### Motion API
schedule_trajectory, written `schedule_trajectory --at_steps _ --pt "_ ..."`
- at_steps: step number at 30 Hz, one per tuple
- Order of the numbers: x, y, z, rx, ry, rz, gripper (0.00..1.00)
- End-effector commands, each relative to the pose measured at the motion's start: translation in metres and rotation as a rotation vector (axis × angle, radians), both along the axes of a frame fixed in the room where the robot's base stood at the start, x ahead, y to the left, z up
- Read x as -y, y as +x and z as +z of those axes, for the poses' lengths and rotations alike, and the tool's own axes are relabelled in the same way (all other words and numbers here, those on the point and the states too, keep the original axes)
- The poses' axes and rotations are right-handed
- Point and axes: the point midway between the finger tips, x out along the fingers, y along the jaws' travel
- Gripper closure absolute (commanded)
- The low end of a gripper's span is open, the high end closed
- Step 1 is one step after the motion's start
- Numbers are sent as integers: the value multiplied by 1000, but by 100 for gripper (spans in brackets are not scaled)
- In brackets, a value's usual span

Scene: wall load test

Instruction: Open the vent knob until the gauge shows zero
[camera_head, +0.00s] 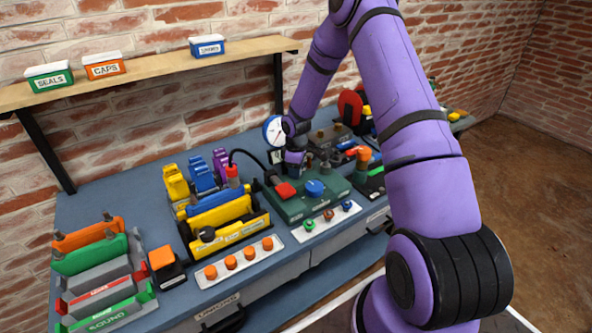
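A round gauge (273,131) with a white face and blue rim stands upright at the back of the bench, partly covered by my wrist. Its needle is too small to read. No vent label is legible, so I cannot tell which part is the vent knob. My gripper (294,172) points down over the back of the green unit, behind the blue knob and apart from it. Its fingers are dark and too small to tell open or shut.
A white strip with small coloured knobs (328,216) lies in front of the green unit. Yellow and blue holders (222,213) stand left, an orange-handled valve (360,153) right. A black hose (246,154) arches behind. A shelf (150,73) with labelled boxes hangs above.

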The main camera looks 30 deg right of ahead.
Motion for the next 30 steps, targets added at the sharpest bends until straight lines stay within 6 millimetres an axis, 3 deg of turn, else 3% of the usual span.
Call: schedule_trajectory --at_steps 1,3,14,30 --pt "1 0 0 -1 -1 -1 53" --pt "0 0 0 -1 -1 -1 37" --pt "0 0 5 1 -1 -1 37" --pt "1 0 92 1 -1 -2 37"
